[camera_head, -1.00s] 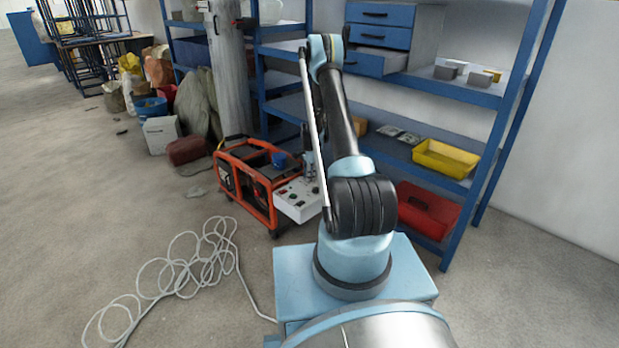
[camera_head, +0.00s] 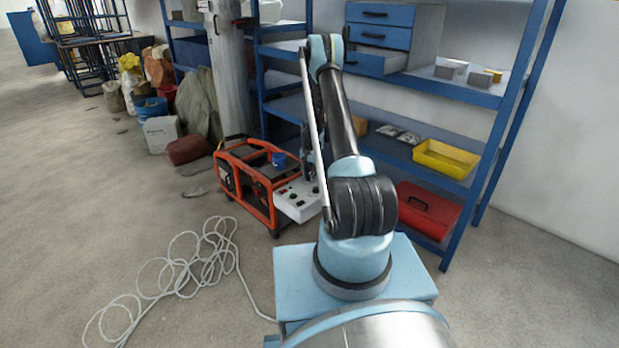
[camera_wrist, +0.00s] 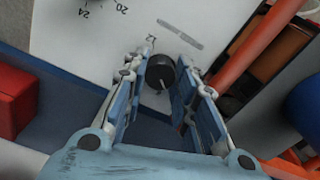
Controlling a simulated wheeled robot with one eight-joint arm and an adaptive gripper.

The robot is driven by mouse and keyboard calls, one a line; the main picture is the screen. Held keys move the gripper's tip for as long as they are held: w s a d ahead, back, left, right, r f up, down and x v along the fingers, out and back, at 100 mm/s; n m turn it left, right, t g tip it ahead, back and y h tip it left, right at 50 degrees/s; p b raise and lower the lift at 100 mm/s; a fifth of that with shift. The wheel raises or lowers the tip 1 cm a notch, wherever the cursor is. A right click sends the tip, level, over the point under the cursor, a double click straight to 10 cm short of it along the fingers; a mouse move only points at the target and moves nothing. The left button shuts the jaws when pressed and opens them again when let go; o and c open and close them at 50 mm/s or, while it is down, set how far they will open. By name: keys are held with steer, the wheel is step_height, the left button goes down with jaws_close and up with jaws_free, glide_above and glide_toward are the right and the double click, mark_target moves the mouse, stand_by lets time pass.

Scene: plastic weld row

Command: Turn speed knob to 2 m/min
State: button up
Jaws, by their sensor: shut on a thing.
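A dark round knob (camera_wrist: 160,71) with a light pointer mark sits on a white control panel (camera_wrist: 80,45) in the wrist view. My gripper (camera_wrist: 161,78) is shut on this knob, one finger on each side of it. A printed 12 shows just above the knob, and 20 and 24 stand farther left. The knob's own scale is too hidden to read its setting. In the head view the white control box (camera_head: 298,207) is on the side of an orange-framed machine (camera_head: 262,190), with my gripper (camera_head: 309,175) low over its far side.
Orange frame tubes (camera_wrist: 258,45) run close to the right of my fingers in the wrist view. A blue shelf rack (camera_head: 400,150) stands behind, with a red toolbox (camera_head: 425,210) and a yellow bin (camera_head: 447,158). A white cable (camera_head: 190,265) lies coiled on the floor at left.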

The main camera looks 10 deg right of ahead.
mark_target(309, 176)
steer(key=n, duration=0.4)
steer(key=shift+w+n, duration=0.2)
steer(key=shift+n, duration=0.1)
steer(key=n, duration=0.3)
steer(key=shift+n, duration=0.3)
steer(key=n, duration=0.4)
steer(key=shift+n, duration=2.2)
steer(key=o, duration=1.1)
steer(key=shift+s, duration=0.1)
steer(key=shift+r, duration=0.1)
step_height(309, 176, up, 12)
steer(key=shift+f, duration=0.15)
